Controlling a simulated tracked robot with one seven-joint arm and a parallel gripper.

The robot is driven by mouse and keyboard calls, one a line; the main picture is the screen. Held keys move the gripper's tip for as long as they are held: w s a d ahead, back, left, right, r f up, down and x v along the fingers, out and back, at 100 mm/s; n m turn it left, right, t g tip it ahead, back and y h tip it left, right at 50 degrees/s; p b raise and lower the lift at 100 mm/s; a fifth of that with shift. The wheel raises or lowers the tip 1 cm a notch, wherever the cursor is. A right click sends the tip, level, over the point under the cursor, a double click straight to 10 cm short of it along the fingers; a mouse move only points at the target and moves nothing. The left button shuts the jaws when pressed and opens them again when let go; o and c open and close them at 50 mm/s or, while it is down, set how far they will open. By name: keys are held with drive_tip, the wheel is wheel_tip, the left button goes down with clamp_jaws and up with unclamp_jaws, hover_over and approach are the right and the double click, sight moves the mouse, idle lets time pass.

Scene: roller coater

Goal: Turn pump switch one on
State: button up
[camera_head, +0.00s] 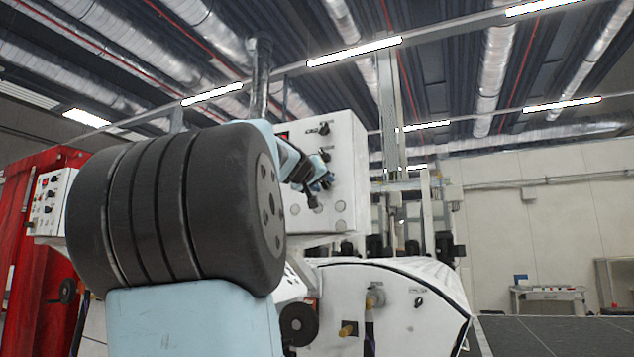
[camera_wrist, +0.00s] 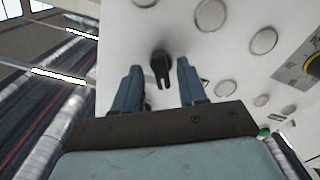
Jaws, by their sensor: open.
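A black rotary switch (camera_wrist: 161,66) sits on a white control panel (camera_wrist: 225,65) in the wrist view. My gripper (camera_wrist: 158,76) is open, with one blue finger on each side of the switch and a gap to both. Whether the fingers reach the panel I cannot tell. In the head view my gripper (camera_head: 318,182) is at the front of the white control box (camera_head: 345,150), small and partly behind my own arm. Black knobs (camera_head: 324,129) show on the box above the gripper. No readable label marks which switch is pump switch one.
Round grey buttons (camera_wrist: 210,15) lie beside the switch, close to the right finger. A yellow-plated switch (camera_wrist: 312,66) is at the far right. A white machine housing (camera_head: 400,300) stands below the box. A second white panel (camera_head: 50,205) is at left, before a red curtain-like surface (camera_head: 22,270).

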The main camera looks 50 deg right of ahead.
drive_tip(key=shift+c, duration=0.4)
clamp_jaws()
